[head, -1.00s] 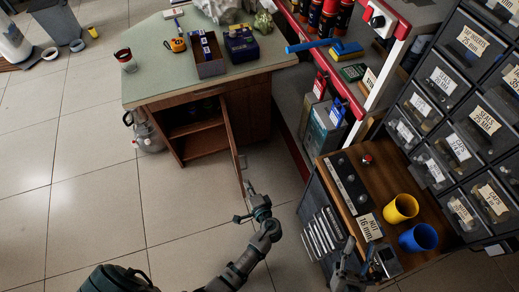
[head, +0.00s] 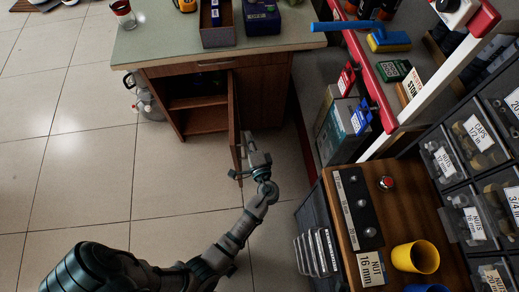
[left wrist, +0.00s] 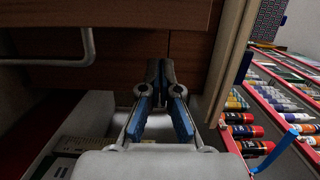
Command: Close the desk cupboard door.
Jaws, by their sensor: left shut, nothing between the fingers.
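The desk (head: 150,58) stands at the top middle of the head view. Its cupboard is open and shows a shelf inside. The cupboard door (head: 234,125) stands swung out towards me, seen nearly edge-on. My left gripper (head: 256,152) is just to the right of the door's outer part; I cannot tell whether it touches. In the left wrist view the left gripper's fingers (left wrist: 160,72) are together and empty, in front of brown wood panels. A metal bar handle (left wrist: 90,45) is at upper left and a pale panel edge (left wrist: 230,60) at right. My right gripper is out of view.
A shelf rack with a red edge (head: 362,62) stands right of the desk, with bins beside it. A wooden-topped cabinet (head: 400,215) with a yellow cup (head: 415,257) is at lower right.

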